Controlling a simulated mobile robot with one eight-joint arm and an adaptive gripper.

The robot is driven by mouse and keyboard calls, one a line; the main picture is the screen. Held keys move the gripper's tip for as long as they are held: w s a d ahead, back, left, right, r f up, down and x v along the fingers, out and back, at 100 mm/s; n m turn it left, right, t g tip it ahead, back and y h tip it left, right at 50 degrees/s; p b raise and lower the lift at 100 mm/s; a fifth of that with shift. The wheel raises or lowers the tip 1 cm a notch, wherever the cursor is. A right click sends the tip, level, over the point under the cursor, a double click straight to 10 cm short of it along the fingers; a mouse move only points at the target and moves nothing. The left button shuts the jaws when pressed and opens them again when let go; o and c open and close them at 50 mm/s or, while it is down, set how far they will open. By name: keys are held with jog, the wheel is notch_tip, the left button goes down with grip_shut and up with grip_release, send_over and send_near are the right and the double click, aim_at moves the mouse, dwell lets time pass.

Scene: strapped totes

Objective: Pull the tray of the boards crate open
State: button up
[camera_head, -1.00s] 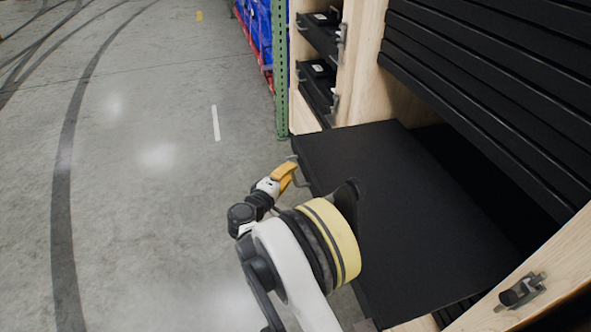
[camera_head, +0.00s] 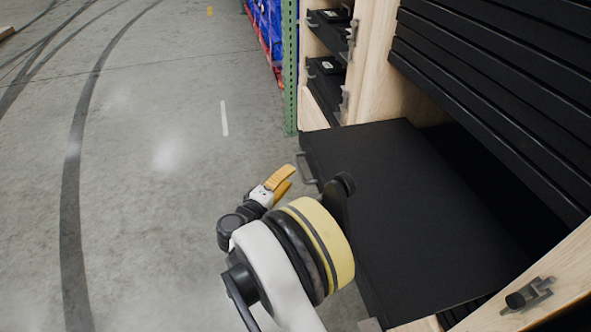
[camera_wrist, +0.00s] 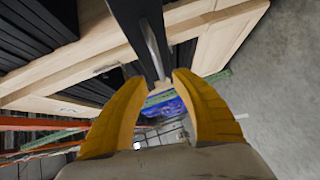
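The boards crate (camera_head: 375,60) is a pale wooden frame holding a stack of black boards. Its flat black tray (camera_head: 410,210) sticks out of the crate over the floor, pulled well out. A metal handle (camera_head: 308,168) is on the tray's front edge near its far corner. My gripper (camera_head: 286,178) is open and empty, just left of the handle and apart from it. In the wrist view my yellow fingers (camera_wrist: 152,100) are spread, with the tray's dark edge and handle (camera_wrist: 152,48) showing beyond the gap between them.
A metal latch (camera_head: 528,295) sits on the wooden post at the lower right. Beyond the crate are a green rack upright (camera_head: 290,75), blue wrapped goods (camera_head: 265,30) and smaller black trays (camera_head: 325,85). The concrete floor on the left is clear.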

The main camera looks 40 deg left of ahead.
jog(key=s, duration=0.5)
jog(key=shift+s+d+r, duration=0.25)
jog(key=shift+s+r, duration=0.05)
jog(key=shift+r, duration=0.1)
